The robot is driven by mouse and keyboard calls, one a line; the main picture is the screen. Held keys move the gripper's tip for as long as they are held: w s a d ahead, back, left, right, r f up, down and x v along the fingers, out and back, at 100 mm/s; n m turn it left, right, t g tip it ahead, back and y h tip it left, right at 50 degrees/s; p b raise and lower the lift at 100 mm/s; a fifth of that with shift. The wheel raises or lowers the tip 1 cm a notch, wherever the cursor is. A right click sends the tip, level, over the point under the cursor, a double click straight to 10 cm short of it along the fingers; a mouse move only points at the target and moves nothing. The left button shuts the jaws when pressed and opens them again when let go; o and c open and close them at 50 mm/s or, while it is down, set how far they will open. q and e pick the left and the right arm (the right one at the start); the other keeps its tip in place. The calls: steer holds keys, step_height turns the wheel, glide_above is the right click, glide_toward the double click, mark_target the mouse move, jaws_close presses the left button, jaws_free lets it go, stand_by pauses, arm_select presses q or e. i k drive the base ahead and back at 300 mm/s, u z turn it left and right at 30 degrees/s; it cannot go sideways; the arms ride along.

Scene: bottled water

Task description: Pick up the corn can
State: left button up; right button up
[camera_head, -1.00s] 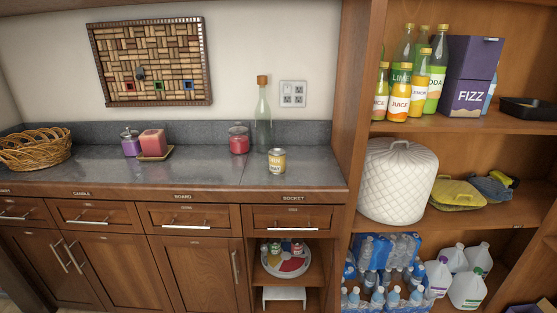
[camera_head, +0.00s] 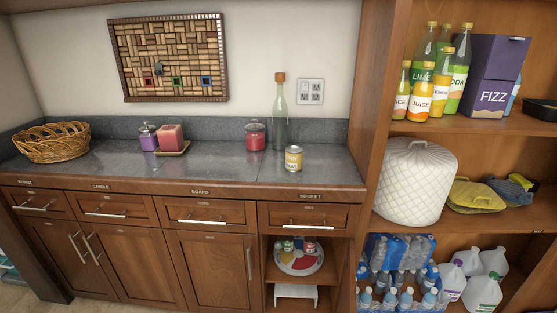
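A small can (camera_head: 294,159) with a yellow and white label stands upright on the dark counter (camera_head: 230,172), near its front edge at the right end. Its label is too small to read fully, and it is the only can on the counter. Neither of my grippers shows in the head view.
Behind the can stand a tall green bottle (camera_head: 280,112) and a red jar (camera_head: 255,135). A purple jar (camera_head: 148,137), a pink candle (camera_head: 171,138) and a wicker basket (camera_head: 52,143) are further left. A tall shelf unit (camera_head: 371,110) rises on the right. The counter around the can is clear.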

mark_target(294, 154)
steer(key=z, duration=0.8)
steer(key=k, duration=1.1)
steer(key=z, duration=1.55)
steer(key=i, duration=2)
steer(key=u, duration=0.45)
steer(key=i, duration=1.05)
steer(key=u, duration=1.6)
steer(key=i, duration=0.95)
steer(key=u, duration=0.85)
